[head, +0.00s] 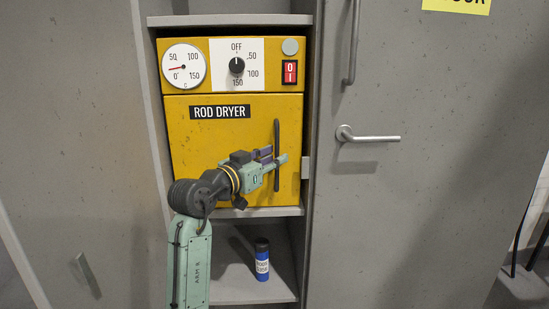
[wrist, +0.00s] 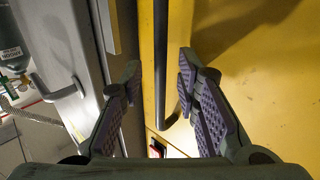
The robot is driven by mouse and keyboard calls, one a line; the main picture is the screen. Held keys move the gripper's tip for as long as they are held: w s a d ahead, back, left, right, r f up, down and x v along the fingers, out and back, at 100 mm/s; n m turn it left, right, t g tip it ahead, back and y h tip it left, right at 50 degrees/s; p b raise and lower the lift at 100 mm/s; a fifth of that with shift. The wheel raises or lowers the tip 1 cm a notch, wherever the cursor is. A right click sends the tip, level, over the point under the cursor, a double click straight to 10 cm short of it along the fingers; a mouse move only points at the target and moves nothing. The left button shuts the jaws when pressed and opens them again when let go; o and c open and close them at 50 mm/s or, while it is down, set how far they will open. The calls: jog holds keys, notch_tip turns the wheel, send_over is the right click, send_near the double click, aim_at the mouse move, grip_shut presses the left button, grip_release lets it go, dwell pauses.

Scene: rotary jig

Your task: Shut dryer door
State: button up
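The yellow rod dryer (head: 240,75) sits in a grey cabinet bay. Its door (head: 210,145) looks flush or nearly flush with the body in the head view; a small gap cannot be ruled out. The dark vertical handle (head: 277,130) is on the door's right side. My gripper (head: 274,159) is at the handle's middle, reaching in from the left. In the wrist view, my gripper (wrist: 160,82) is open, and the handle (wrist: 161,45) stands between its fingers with room on both sides. The fingers partly hide the handle in the head view.
A blue cylinder (head: 262,259) stands on the shelf below the dryer. A closed grey door with a lever handle (head: 368,136) is to the right. Above the dryer door are a gauge (head: 184,66), a dial (head: 237,65) and a red switch (head: 290,72).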

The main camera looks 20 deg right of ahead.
jog(key=v, duration=1.1)
jog(key=shift+f, duration=0.1)
